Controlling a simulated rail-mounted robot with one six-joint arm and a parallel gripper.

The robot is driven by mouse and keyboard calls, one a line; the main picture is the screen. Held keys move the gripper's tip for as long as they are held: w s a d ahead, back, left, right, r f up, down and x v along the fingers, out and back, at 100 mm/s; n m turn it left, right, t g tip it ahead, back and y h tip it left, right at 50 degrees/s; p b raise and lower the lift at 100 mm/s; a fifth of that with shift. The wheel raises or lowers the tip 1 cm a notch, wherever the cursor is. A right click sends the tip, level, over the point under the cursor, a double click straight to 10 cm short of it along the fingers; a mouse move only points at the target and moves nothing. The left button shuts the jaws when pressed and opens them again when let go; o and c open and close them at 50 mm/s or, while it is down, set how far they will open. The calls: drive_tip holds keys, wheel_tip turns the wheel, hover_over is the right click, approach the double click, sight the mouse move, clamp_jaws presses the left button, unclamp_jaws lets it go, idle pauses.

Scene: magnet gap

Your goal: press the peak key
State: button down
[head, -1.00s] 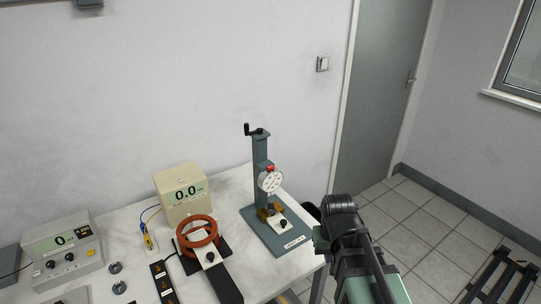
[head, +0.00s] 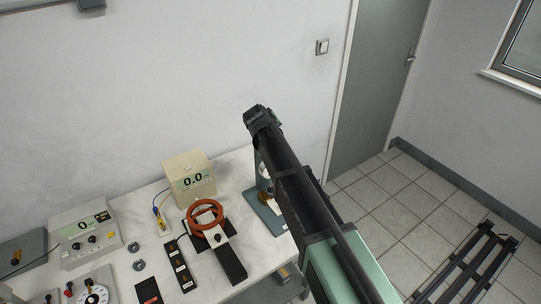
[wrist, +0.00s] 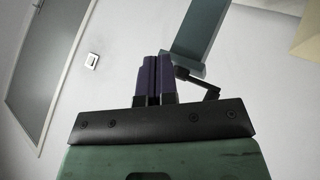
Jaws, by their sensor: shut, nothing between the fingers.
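My gripper (wrist: 153,78) shows in the wrist view with its two dark purple fingers together, shut and empty, against the wall. In the head view my arm reaches up across the dial stand, and the fingers cannot be made out. A beige meter box (head: 190,180) with a "0.0" display stands at the back of the table. A grey console (head: 85,236) with a "0" display and knobs stands left of it. The markings on both are too small to read, so I cannot tell which bears the peak key.
An orange ring coil (head: 206,204) sits in front of the beige box. The dial stand (head: 268,214) is partly hidden by my arm; its column (wrist: 197,35) and crank show near the fingers in the wrist view. Black labelled strips (head: 180,268) and small knobs lie on the table.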

idle(0.3)
wheel_tip(320, 180, down, 9)
drive_tip(key=b, duration=0.8)
drive_tip(key=shift+r+b, duration=0.1)
drive_tip(key=shift+b, duration=0.3)
idle(1.2)
drive_tip(key=shift+f+b, duration=0.45)
drive_tip(key=shift+f+b, duration=0.4)
drive_tip(key=shift+b, duration=0.05)
idle(0.4)
drive_tip(key=shift+r+p, duration=0.85)
drive_tip(key=shift+p, duration=0.05)
